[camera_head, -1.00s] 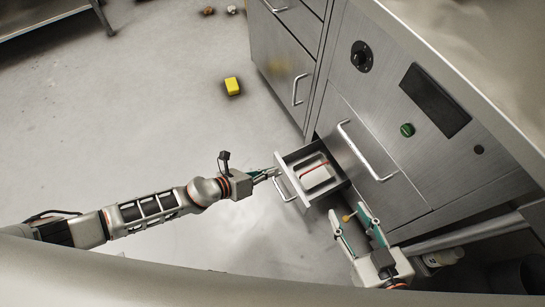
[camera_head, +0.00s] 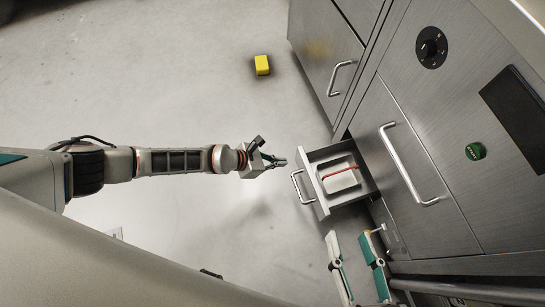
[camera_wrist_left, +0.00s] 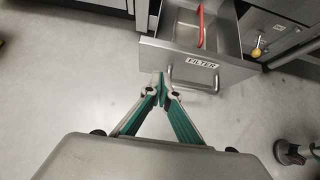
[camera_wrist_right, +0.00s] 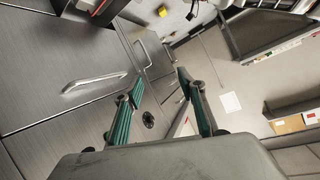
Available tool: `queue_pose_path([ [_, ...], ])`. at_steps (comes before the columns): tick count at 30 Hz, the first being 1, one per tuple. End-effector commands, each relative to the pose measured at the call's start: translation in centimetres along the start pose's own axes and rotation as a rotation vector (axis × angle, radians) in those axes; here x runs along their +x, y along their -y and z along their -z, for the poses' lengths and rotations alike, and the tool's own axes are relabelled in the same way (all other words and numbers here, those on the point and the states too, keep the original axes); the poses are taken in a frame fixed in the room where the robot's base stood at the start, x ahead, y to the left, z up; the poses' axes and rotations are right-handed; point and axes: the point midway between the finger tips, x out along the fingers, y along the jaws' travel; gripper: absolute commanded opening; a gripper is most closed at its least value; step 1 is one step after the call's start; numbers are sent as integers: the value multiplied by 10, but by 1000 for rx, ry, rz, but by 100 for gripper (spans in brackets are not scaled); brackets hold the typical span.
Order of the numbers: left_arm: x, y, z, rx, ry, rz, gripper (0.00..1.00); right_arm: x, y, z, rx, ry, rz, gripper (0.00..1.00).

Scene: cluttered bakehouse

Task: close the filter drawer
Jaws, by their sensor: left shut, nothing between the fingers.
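The filter drawer (camera_head: 312,190) stands pulled out low on the steel cabinet in the head view. It holds a pale tray-like insert with a red handle (camera_head: 342,173). Its bar handle (camera_head: 298,187) faces left; the left wrist view shows its front with a "FILTER" label (camera_wrist_left: 201,62). My left gripper (camera_head: 283,162) is shut and empty, just left of the drawer front near the handle's upper end; contact is unclear. Its closed tips (camera_wrist_left: 160,84) also show in the left wrist view. My right gripper (camera_head: 349,236) is open and empty, below the drawer in the picture.
The steel cabinet has a larger bar handle (camera_head: 408,165), a black dial (camera_head: 432,47) and a green button (camera_head: 475,151). A small yellow-knobbed part (camera_wrist_left: 256,52) sits beside the drawer. A yellow block (camera_head: 262,65) lies on the floor. Floor left of the drawer is mostly clear.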

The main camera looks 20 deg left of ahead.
Motion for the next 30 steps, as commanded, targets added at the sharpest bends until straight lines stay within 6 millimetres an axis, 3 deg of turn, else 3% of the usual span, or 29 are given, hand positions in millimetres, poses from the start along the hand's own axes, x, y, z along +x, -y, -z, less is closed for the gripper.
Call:
queue_pose_path([
  [1,15,7,10,-9,-7,9,0,1,5,-12,58,11,5,40],
  [3,27,7,10,-8,-7,8,0,2,12,-15,127,3,14,40],
  [6,34,1,-13,0,1,1,0,2,12,-8,120,-10,17,40],
  [10,43,0,-22,-1,1,0,0,2,14,-8,133,-13,18,40],
  [30,48,0,-27,-2,1,-1,0,2,14,-8,140,-15,19,40],
])
